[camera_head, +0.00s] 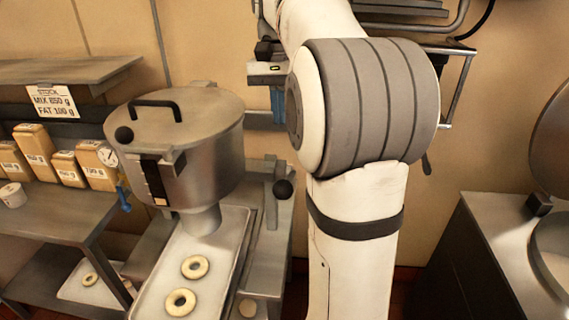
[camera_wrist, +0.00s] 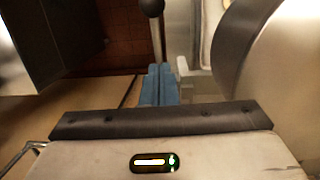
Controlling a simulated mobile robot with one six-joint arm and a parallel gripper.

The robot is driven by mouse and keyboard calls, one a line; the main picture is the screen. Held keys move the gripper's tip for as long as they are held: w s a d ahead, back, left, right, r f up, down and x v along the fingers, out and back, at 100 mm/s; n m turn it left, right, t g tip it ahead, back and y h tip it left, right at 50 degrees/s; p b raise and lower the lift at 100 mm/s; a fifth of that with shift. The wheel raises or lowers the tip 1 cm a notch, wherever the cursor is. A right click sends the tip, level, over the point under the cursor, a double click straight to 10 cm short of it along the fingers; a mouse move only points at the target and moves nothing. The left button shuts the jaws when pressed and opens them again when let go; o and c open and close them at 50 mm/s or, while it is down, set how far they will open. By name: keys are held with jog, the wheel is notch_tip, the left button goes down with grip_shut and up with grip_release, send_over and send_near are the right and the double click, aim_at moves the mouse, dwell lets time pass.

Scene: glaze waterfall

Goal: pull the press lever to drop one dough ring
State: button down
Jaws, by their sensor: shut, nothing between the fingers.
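The steel press (camera_head: 190,150) is a pot with a black top handle and a spout above a tray (camera_head: 228,262). A black ball (camera_head: 283,189) sits on a bar right of the press, and another black ball (camera_head: 124,134) is on its front. I cannot tell for sure which is the lever's. Two dough rings (camera_head: 195,267) (camera_head: 180,302) lie on the tray. My gripper (camera_head: 277,108) is behind and above the right ball, blue fingers shut and empty.
Ingredient bags (camera_head: 35,143) and a scale dial stand on the left bench. A lower tray there holds another ring (camera_head: 90,279). A steel counter (camera_head: 490,250) with a lidded round appliance is at right. A wall rack (camera_head: 455,85) is behind my arm.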

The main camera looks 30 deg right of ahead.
jog(key=s+f, duration=0.1)
jog(key=f, duration=0.2)
jog(key=s+f, duration=0.1)
jog(key=f, duration=0.2)
jog(key=s+a+f, duration=0.1)
jog(key=f, duration=0.2)
jog(key=shift+s+f, duration=0.15)
jog(key=shift+f, duration=0.2)
jog(key=shift+s+a+f, duration=0.25)
jog(key=shift+s+f, duration=0.2)
jog(key=shift+s, duration=0.05)
